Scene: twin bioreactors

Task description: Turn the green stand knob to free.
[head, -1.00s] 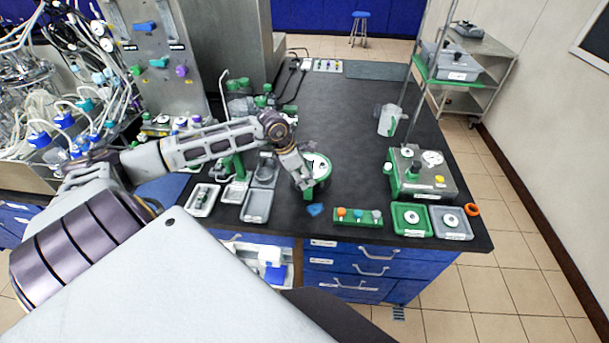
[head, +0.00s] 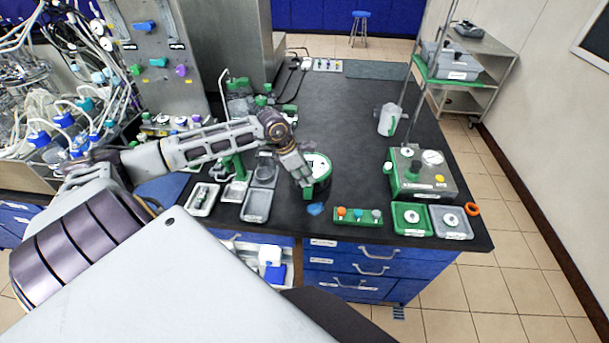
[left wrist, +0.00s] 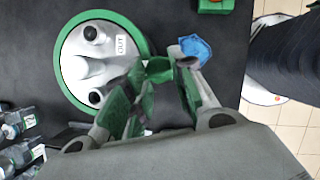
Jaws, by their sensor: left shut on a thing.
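A round stand (head: 322,185) with a green rim and a pale top stands on the dark bench. In the left wrist view the stand (left wrist: 62,68) shows dark ports and a label reading OUT. The green knob (left wrist: 158,70) is beside its rim, between my left fingertips. My left gripper (left wrist: 160,76) is shut on this knob; its fingers hide part of it. In the head view the left gripper (head: 303,180) is at the stand's near left side, and a bit of green shows just below it. The knob's marking cannot be read. My right gripper is not in view.
A small blue piece (head: 315,208) lies near the stand; it shows in the left wrist view (left wrist: 196,48). Grey trays (head: 257,204) stand to the left. A strip with coloured knobs (head: 357,217) and a green-sided box (head: 424,177) are to the right.

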